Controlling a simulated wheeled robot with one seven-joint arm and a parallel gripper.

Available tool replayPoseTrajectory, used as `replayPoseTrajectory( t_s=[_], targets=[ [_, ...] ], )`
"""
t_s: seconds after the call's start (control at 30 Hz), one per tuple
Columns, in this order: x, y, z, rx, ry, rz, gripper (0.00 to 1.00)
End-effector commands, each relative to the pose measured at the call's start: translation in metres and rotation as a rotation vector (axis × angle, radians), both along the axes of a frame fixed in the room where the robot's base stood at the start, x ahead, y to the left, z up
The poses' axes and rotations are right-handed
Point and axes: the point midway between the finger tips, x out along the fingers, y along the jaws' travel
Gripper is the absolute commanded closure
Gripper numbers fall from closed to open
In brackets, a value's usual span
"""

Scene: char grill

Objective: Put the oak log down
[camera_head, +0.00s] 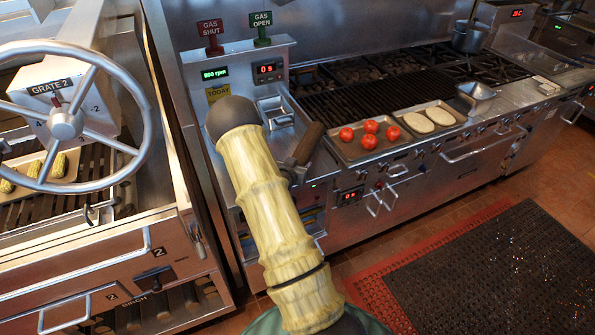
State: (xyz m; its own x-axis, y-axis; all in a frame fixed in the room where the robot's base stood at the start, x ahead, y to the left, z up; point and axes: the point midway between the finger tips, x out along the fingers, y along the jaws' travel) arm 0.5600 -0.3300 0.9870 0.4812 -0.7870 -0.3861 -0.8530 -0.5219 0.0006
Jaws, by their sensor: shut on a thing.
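The oak log (308,143) is a short, dark brown piece, tilted, with its upper end leaning to the right. My gripper (293,168) is small and dark in this view, at the log's lower end, and is shut on it. My own arm hides part of the gripper and what lies behind it. The log shows in front of the char grill's left front corner, just left of the tray with tomatoes. I cannot tell whether its underside touches anything.
A tray (351,151) holds several tomatoes (370,133); pale oval slices (415,123) lie on another tray to its right. The grill bars (370,98) behind are bare. A big handwheel (66,123) stands at the left, near corn cobs (54,166). A dark mat (490,270) covers floor at right.

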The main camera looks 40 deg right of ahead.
Motion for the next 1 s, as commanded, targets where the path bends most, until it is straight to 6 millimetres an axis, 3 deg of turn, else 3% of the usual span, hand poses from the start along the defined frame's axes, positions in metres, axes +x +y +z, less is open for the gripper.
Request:
replayPoseTrajectory(
  t_s=[0.33,0.7,1.0],
  targets=[
    [0.001,0.000,-0.001,-0.003,-0.003,0.001,0.82],
    [0.001,0.000,-0.038,-0.003,-0.002,0.001,0.82],
    [0.001,0.000,-0.041,-0.002,-0.004,0.000,0.82]
  ],
)
